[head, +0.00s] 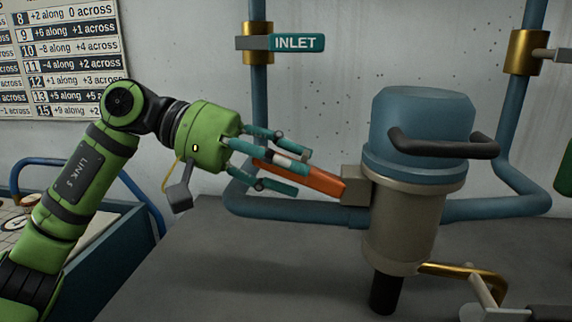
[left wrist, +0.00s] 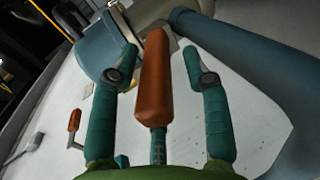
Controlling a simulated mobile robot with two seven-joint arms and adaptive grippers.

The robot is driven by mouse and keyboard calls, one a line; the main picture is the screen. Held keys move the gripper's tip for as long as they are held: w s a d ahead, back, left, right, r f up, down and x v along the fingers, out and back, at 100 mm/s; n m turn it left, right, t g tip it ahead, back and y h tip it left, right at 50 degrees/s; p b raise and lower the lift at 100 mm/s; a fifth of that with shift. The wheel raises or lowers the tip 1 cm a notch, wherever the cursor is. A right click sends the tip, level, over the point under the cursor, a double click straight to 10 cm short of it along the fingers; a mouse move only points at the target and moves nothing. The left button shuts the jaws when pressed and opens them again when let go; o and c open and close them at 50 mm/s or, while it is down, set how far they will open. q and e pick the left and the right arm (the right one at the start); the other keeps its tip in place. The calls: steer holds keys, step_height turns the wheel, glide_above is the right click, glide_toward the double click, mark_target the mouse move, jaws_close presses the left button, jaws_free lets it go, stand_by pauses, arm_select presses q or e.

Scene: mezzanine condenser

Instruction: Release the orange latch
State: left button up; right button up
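The orange latch (head: 312,180) is a long lever that slopes up to the left from a beige block (head: 356,186) on the side of the canister, which has a blue cap (head: 422,122) and a beige body. My left gripper (head: 301,172) is at the latch, its teal fingers spread around the lever. In the left wrist view the latch (left wrist: 154,80) stands between the two fingers of the gripper (left wrist: 160,62), with a visible gap on each side. The fingers look open and not closed on it. My right gripper is not in view.
A dark handle (head: 440,148) curves around the cap. Blue pipes (head: 505,207) run behind the canister, with an INLET tag (head: 296,43). A brass pipe (head: 462,270) lies at lower right. The grey surface (head: 230,270) at front left is clear. A number chart (head: 65,60) hangs on the wall.

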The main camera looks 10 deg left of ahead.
arm_select(q)
steer(key=shift+s+a, duration=0.1)
steer(key=shift+s, duration=0.05)
steer(key=v, duration=1.2)
